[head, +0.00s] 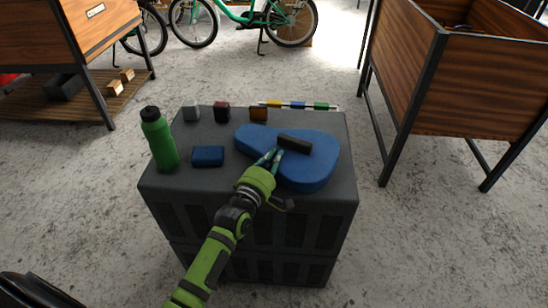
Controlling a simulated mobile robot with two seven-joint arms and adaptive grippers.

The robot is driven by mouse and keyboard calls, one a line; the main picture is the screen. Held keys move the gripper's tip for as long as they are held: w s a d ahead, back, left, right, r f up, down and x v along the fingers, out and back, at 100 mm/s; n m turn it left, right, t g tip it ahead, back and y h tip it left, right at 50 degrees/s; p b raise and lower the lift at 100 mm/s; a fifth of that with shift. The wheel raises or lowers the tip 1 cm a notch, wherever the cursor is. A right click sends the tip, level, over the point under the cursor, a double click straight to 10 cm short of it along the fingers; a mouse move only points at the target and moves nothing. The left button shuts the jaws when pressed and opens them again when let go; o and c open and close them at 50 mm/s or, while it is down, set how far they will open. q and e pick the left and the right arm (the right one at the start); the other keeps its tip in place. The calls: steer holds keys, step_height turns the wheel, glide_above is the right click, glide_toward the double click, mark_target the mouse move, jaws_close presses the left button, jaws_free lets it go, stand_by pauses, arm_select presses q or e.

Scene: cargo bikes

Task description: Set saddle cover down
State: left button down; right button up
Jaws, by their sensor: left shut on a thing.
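The saddle cover (314,168) is a blue, pear-shaped piece with a black grip bar (296,144) on top. It lies flat over the right part of the top of a dark grey box (205,187), its broad end to the right. Whether it touches the box top or hangs just above it is hard to tell. My left gripper (275,153) reaches in from the front and is shut on the saddle cover at the bar's left end. The gripper hides a little of the cover. My right gripper is out of view.
On the box stand a green bottle (159,140), a blue block (208,156), small grey (191,113), dark red (222,112) and brown (258,114) blocks, and a coloured strip (298,105) at the back edge. Wooden bins (470,80) flank it; bikes (240,18) stand behind.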

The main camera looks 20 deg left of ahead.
arm_select(q)
steer(key=shift+s+f, duration=0.1)
steer(key=shift+f, duration=0.3)
steer(key=shift+s+d+f+b, duration=0.1)
steer(key=shift+s+f+b, duration=0.05)
steer(key=shift+f+b, duration=0.25)
steer(key=shift+f, duration=0.1)
steer(key=c, duration=1.3)
jaws_free()
steer(key=shift+o, duration=0.2)
steer(key=shift+d, duration=0.1)
steer(key=shift+s+f, duration=0.1)
steer(key=shift+s, duration=0.1)
steer(key=s, duration=0.4)
steer(key=s+r, duration=0.1)
steer(key=s, duration=0.1)
steer(key=shift+s+a, duration=0.2)
steer(key=shift+a, duration=0.2)
steer(key=shift+s+a+r, duration=0.1)
steer(key=shift+s+r, duration=0.3)
steer(key=shift+s, duration=0.05)
